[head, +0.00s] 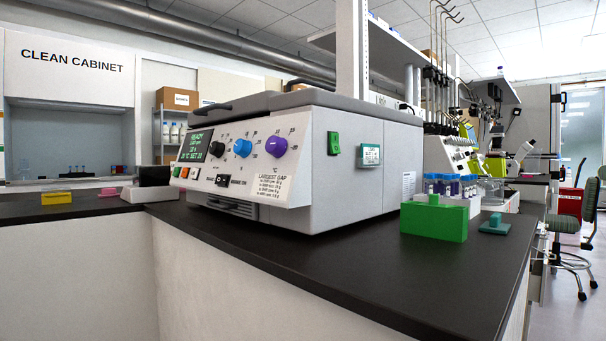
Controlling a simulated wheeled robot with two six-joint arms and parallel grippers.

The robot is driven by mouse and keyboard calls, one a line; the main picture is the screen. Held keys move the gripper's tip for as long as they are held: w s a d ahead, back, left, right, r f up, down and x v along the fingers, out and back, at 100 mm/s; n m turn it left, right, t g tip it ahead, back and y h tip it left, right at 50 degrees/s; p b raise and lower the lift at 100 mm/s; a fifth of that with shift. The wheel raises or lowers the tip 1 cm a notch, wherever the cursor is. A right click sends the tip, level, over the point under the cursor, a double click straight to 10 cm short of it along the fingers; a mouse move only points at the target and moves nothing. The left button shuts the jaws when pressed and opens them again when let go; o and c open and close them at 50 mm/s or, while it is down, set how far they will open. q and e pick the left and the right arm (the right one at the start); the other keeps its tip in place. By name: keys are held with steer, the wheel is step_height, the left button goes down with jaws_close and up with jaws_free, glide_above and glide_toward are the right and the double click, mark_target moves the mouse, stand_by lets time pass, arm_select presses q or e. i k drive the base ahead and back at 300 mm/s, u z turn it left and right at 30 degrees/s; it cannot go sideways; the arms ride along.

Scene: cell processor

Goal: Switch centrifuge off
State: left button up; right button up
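The centrifuge (370,185), a grey and white box with its lid down, stands on the black bench. Its sloped front panel has a lit green display (195,145) with a first line that seems to read READY. The panel also carries a black knob (217,148), a blue knob (243,147), a purple knob (275,147) and a small black switch (222,180). Neither of my grippers is in view.
A green block (433,222), a small teal piece (494,226) and a rack of tubes (455,188) stand on the bench right of the centrifuge. The black bench top (370,275) in front is clear. A clean cabinet (70,125) stands at the far left.

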mark_target(335, 146)
steer(key=u, duration=2.05)
steer(key=k, duration=0.95)
steer(key=z, duration=1.75)
